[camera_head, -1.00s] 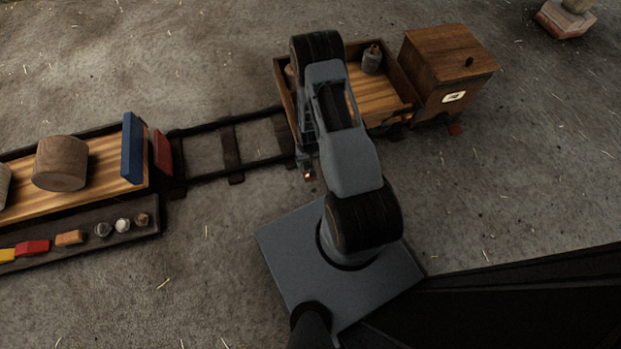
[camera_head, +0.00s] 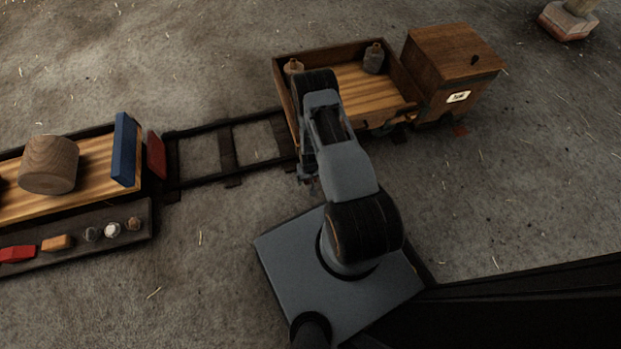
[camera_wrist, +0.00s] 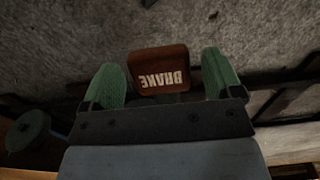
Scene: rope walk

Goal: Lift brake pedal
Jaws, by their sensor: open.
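The brake pedal (camera_wrist: 158,68) is a dark red-brown block with white "BRAKE" lettering, upside down in the wrist view. It lies between the two green fingers of my open gripper (camera_wrist: 163,84), with a gap visible on each side, wider on the right. In the head view my gripper (camera_head: 308,178) is low beside the near left corner of the wooden wagon (camera_head: 340,46). My arm hides most of the pedal's surroundings there, and I cannot make the pedal out.
The wagon holds two small jugs (camera_head: 373,60) and joins a wooden box car (camera_head: 455,52). Track rails (camera_head: 255,163) run left to a flat car with a log (camera_head: 49,164) and a blue end board (camera_head: 124,150).

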